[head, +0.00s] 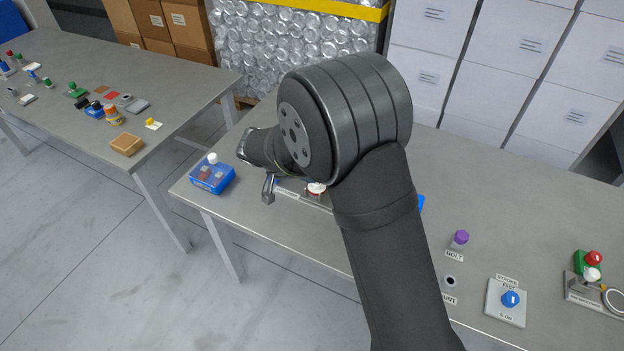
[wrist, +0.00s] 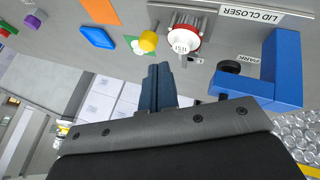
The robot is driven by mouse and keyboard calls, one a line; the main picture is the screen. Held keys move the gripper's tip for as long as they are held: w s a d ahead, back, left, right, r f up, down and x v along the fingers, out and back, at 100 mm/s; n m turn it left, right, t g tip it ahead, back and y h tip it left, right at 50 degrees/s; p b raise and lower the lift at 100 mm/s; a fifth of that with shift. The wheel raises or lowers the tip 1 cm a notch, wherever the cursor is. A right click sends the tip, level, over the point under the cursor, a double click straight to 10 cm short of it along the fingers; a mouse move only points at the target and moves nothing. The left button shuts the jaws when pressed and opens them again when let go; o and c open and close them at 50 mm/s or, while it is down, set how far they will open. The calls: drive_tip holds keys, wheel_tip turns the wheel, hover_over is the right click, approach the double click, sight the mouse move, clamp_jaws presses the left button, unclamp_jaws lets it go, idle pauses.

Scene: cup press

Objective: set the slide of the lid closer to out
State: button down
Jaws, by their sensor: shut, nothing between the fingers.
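The lid closer shows in the wrist view, with its white LID CLOSER label (wrist: 252,13) at the upper right. Beside the label is a blue angled block (wrist: 284,70), with a black knob (wrist: 228,67) and a PARK label (wrist: 248,59) near its inner side. A red and white TEST button (wrist: 187,40) stands to the left of the knob. My gripper (wrist: 159,70) is shut and empty, its fingertips below and left of the button in the picture, apart from the knob. In the head view my arm hides most of the lid closer; the button (head: 316,188) shows beside it.
A yellow knob (wrist: 148,41) on a green and white base stands near my fingertips. A blue box with a white knob (head: 212,175) stands at the table's left end. A purple bolt knob (head: 460,237) and a blue speed knob (head: 510,299) are on the right.

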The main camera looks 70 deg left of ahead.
drive_tip(key=x, duration=0.8)
drive_tip(key=shift+w+f, duration=0.1)
drive_tip(key=shift+w+d, duration=1.4)
drive_tip(key=shift+d, duration=0.05)
drive_tip(key=a+v, duration=0.1)
drive_tip(key=v, duration=0.9)
drive_tip(key=shift+s+d, duration=0.15)
drive_tip(key=shift+d, duration=0.15)
drive_tip(key=x, duration=0.9)
drive_tip(key=shift+w+d+f, duration=0.15)
drive_tip(key=shift+w+f, duration=0.1)
drive_tip(key=shift+w, duration=0.05)
